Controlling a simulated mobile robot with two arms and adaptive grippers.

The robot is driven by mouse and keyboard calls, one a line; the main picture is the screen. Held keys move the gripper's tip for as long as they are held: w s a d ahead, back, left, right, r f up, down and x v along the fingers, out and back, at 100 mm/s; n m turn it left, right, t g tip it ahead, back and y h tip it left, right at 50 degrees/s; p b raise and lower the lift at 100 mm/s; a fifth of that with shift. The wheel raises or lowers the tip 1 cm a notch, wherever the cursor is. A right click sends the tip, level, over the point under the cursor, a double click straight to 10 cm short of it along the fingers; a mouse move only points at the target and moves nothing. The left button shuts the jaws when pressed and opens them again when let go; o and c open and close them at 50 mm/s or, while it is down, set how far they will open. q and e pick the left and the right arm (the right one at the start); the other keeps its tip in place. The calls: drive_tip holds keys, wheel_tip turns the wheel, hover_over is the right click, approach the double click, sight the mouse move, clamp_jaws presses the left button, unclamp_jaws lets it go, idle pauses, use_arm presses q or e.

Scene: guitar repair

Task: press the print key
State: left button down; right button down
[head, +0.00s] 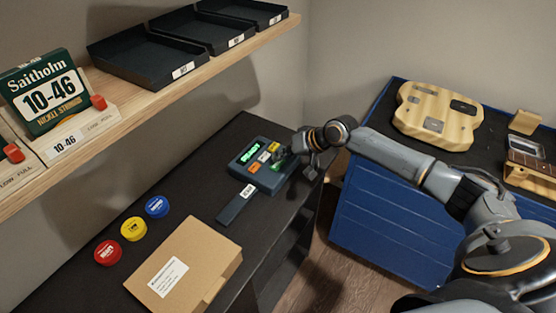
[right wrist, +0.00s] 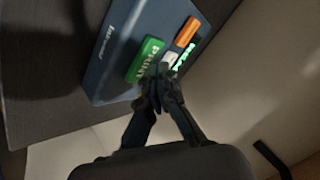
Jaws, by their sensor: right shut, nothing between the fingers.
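A dark blue-grey label device (head: 240,169) sits on the black bench top, with a lit green screen (head: 249,151) and several coloured keys. Its green print key (right wrist: 146,57) carries the word PRINT in the right wrist view. My right gripper (head: 284,159) is shut and empty, over the key side of the device. In the right wrist view the closed fingertips (right wrist: 157,84) are right beside the lower end of the print key, near a white key (right wrist: 169,60). I cannot tell whether they touch. An orange key (right wrist: 187,31) is farther up. My left gripper is not in view.
A cardboard box (head: 190,265) and red, yellow and blue round tins (head: 133,229) are on the bench. A wooden shelf (head: 180,95) with black trays hangs above. A blue cabinet (head: 385,215) with a wooden guitar body (head: 437,115) stands right.

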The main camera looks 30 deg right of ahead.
sight(281, 163)
drive_tip(key=shift+r, duration=0.3)
wheel_tip(281, 163, up, 5)
drive_tip(key=p, duration=0.5)
idle(0.4)
idle(0.4)
